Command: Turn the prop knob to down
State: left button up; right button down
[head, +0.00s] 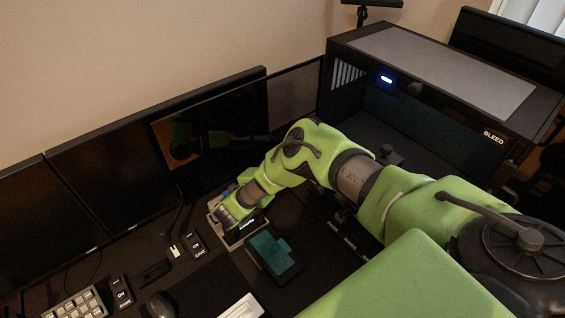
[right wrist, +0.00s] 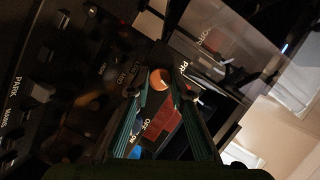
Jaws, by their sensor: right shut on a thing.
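In the right wrist view, a round orange knob (right wrist: 160,78) sits between the fingertips of my right gripper (right wrist: 162,92), with white lettering close beside it. I take it to be the prop knob, but the lettering is too blurred to read surely. My right gripper is shut on the knob. A dark panel with a red part (right wrist: 163,124) shows between the fingers. In the head view, my right arm reaches down to a small grey-edged panel (head: 214,216) on the desk, and the arm hides the knob. My left gripper is in neither view.
Dark monitors (head: 125,165) stand along the wall. A large black case (head: 432,68) with a lit blue light stands at the right. A teal block (head: 272,251) lies close to the arm.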

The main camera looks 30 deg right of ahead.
jog(key=shift+n+g, duration=0.4)
jog(key=shift+n, duration=0.1)
jog(key=c, duration=1.8)
grip_release()
jog(key=v, duration=1.2)
jog(key=shift+r, duration=0.15)
jog(key=shift+d, duration=0.1)
